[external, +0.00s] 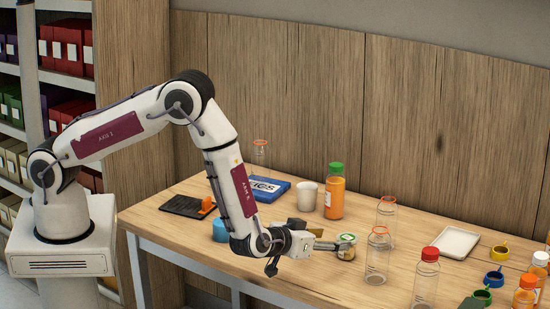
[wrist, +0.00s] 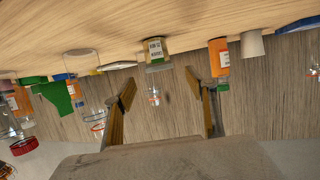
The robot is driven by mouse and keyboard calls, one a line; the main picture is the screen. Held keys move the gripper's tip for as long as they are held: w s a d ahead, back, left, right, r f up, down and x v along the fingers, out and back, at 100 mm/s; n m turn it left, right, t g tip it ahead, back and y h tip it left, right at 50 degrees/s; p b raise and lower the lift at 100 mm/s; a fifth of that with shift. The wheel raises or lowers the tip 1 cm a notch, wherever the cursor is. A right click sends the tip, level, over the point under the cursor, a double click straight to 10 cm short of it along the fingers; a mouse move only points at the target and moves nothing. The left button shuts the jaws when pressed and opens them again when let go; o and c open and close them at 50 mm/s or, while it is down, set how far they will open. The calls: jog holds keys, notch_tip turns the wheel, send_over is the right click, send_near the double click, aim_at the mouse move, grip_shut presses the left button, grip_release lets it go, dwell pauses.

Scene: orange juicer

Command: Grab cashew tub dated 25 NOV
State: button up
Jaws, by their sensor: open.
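A small tub (external: 346,247) with a pale label stands on the table, just beyond the tip of my gripper (external: 325,244) in the external view. In the wrist view, which looks upside down, the tub (wrist: 155,50) shows dark print on its label, too small to read. There my gripper (wrist: 160,92) is open, its two fingers spread apart with nothing between them. The tub appears ahead of the fingers, roughly in line with the gap. I cannot tell whether a finger touches it.
Clear glasses with orange rims (external: 377,255) stand right of the tub, near a red-capped bottle (external: 426,277). A white tray (external: 456,243) lies right.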

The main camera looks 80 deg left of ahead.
aim_at(347, 237)
jog(key=shift+x, duration=1.3)
jog(key=shift+x, duration=2.6)
jog(key=shift+d, duration=0.1)
jog(key=c, duration=1.1)
